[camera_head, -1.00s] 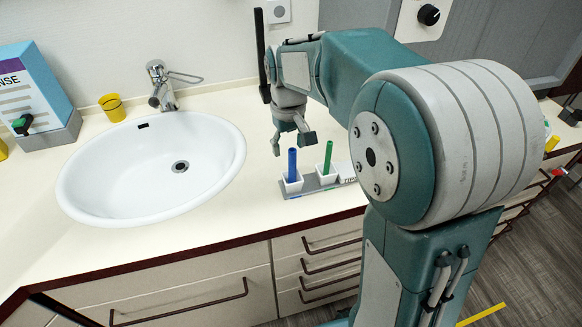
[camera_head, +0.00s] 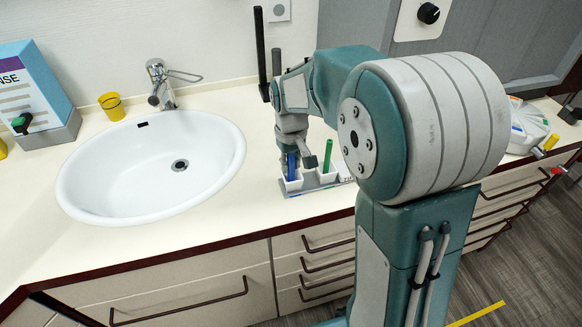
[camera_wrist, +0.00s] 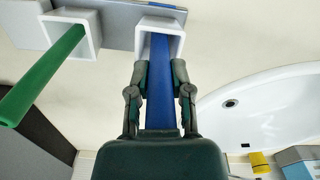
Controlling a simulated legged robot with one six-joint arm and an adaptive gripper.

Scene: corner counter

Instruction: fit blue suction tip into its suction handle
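The blue suction tip (camera_head: 291,168) stands upright in a small white square holder (camera_head: 292,184) on the counter. It also shows in the wrist view (camera_wrist: 160,60), running between my two fingers. My gripper (camera_head: 300,163) points down, with a finger on either side of the blue tip; its fingers also show in the wrist view (camera_wrist: 160,78). The fingers are very near the tip's sides, but I cannot tell whether they press on it. A green tip (camera_head: 327,158) stands in the neighbouring white holder (camera_head: 327,175). I cannot make out a suction handle for certain.
Both holders stand on a grey labelled base (camera_head: 312,188). A white sink (camera_head: 90,185) with a tap (camera_head: 160,85) lies left. A yellow cup (camera_head: 111,106) and a dispenser box (camera_head: 35,85) stand further left. A pale round item (camera_head: 530,127) lies at far right.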

